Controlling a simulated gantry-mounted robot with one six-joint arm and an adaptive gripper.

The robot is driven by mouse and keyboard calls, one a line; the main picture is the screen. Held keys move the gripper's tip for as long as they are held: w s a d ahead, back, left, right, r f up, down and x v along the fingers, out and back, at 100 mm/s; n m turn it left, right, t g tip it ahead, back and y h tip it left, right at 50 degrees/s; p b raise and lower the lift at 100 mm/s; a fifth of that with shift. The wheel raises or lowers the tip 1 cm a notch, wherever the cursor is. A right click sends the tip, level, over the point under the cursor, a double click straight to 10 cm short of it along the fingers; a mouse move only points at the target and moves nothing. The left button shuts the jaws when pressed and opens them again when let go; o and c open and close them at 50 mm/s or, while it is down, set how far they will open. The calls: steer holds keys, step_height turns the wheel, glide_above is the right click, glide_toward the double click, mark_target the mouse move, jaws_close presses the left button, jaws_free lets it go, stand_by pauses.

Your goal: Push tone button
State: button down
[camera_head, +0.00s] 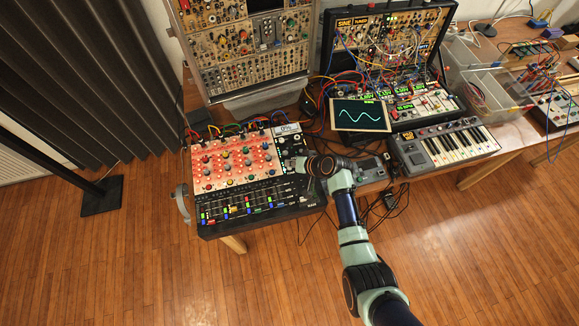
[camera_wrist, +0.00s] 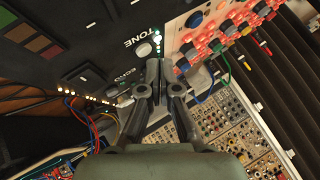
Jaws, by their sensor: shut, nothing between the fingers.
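The synth (camera_head: 262,212) is a dark box with an orange-red lit knob panel and a black right-hand section. In the wrist view a white round tone button (camera_wrist: 143,50) sits beside the upside-down "TONE" label. My gripper (camera_wrist: 153,64) is shut and empty, its fingertips just below the tone button in that picture. Whether the tips touch the panel cannot be told. In the head view my gripper (camera_head: 299,164) is over the right side of the synth, and the tone button cannot be made out there.
An "ECHO" label (camera_wrist: 125,76) lies close to the tone button. Knobs with coloured caps (camera_wrist: 188,50) and patch cables are near the fingers. A small screen (camera_head: 360,115) with a sine wave and a keyboard (camera_head: 455,148) stand to the right. Modular racks (camera_head: 245,45) rise behind.

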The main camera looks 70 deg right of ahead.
mark_target(291, 168)
steer(key=shift+f, duration=0.1)
steer(key=shift+f+b, duration=0.35)
steer(key=shift+b, duration=0.05)
stand_by(0.5)
steer(key=shift+r+p, duration=0.45)
step_height(291, 168, up, 6)
steer(key=p, duration=0.5)
steer(key=shift+r, duration=0.1)
